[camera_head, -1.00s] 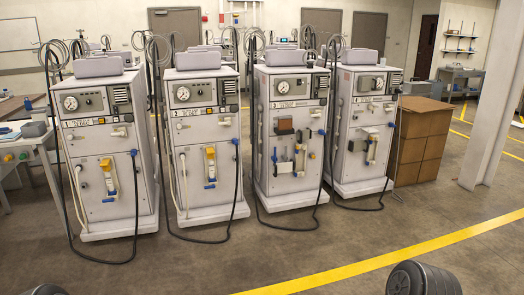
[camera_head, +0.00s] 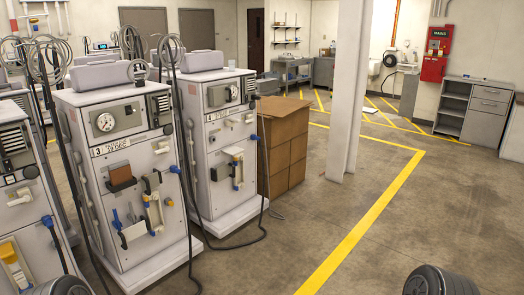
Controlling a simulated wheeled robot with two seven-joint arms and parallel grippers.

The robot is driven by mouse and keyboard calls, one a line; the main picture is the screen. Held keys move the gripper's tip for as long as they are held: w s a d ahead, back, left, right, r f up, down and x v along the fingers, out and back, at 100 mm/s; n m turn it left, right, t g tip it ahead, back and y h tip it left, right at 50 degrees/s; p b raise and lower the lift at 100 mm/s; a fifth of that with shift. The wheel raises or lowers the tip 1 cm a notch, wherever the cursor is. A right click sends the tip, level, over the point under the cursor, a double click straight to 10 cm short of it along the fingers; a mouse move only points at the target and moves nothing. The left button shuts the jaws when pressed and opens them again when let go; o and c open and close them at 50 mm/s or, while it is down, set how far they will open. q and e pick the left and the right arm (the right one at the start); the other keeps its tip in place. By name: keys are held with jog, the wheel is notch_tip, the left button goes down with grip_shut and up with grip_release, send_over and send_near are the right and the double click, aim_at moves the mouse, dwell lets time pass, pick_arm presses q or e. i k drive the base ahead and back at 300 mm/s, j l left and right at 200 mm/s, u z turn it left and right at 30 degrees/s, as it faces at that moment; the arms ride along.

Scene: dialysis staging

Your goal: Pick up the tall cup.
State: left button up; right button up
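I cannot make out a tall cup for certain. A small pale cup-like object (camera_head: 231,64) shows on top of the machine numbered 4, too small to tell its height or kind. Neither of my grippers shows. Only dark rounded parts of my own arms show at the bottom edge, left of middle and at the right.
Dialysis machines (camera_head: 125,185) with hanging hoses stand in a row at left. A cardboard box (camera_head: 285,160) stands beside the last one, near a white pillar (camera_head: 346,100). A grey cabinet (camera_head: 487,110) stands by the right wall. The floor (camera_head: 430,215) at front right is clear.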

aim_at(231, 63)
jog(key=i+z, duration=0.5)
jog(key=i, duration=1.25)
jog(key=i+l+u, duration=0.15)
jog(key=i+u, duration=0.2)
jog(key=i, duration=0.15)
jog(key=i+l+u, duration=0.7)
jog(key=i, duration=0.2)
jog(key=i+l, duration=0.3)
jog(key=i, duration=0.15)
jog(key=i+l+z, duration=0.15)
jog(key=i+l, duration=0.45)
jog(key=i, duration=0.3)
